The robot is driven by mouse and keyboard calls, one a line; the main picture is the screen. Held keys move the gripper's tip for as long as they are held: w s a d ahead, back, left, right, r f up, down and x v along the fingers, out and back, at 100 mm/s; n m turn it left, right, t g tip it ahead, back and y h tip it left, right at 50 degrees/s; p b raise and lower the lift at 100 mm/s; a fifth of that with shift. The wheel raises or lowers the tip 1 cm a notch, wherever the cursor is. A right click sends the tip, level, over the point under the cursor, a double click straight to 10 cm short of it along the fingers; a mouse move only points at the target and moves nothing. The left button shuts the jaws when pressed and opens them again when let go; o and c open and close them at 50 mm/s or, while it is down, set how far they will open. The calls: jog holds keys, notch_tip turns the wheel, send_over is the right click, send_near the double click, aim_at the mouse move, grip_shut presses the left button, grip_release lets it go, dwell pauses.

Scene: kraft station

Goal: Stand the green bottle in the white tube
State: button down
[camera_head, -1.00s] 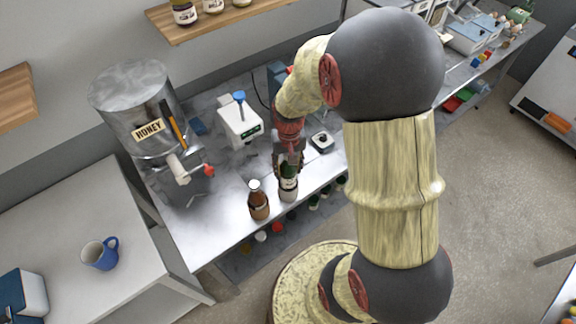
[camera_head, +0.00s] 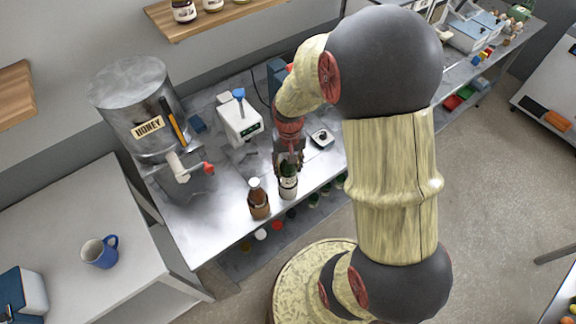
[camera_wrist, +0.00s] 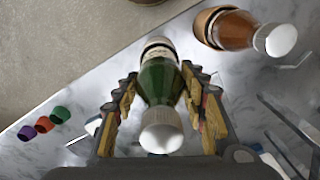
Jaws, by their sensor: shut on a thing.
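The green bottle (camera_wrist: 158,82) is between the two fingers of my gripper (camera_wrist: 160,74), its white cap towards the wrist camera. In the head view the bottle (camera_head: 288,171) looks upright at the front edge of the bench, under my gripper (camera_head: 289,158). A pale cylinder, seemingly the white tube (camera_head: 288,192), shows at the bottle's lower end. In the wrist view a white rim (camera_wrist: 160,42) shows around the bottle's far end. I cannot tell how deep the bottle sits in it. My gripper is shut on the bottle.
A honey tank (camera_head: 140,110), a white device (camera_head: 239,120) and a small black-topped scale-like item (camera_head: 321,138) stand behind.

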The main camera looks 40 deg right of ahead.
jog(key=shift+f+b, duration=1.5)
jog(key=shift+f, duration=0.8)
dwell(0.4)
dwell(0.3)
jog(key=c, duration=1)
grip_release()
jog(key=shift+o, duration=0.8)
jog(key=o, duration=0.4)
jog(key=shift+c, duration=0.2)
jog(key=shift+o, duration=0.4)
jog(key=shift+r, duration=0.25)
jog(key=shift+r+p, duration=0.35)
jog(key=shift+p, duration=0.1)
jog(key=shift+r+p, duration=0.75)
jog(key=shift+r, duration=0.2)
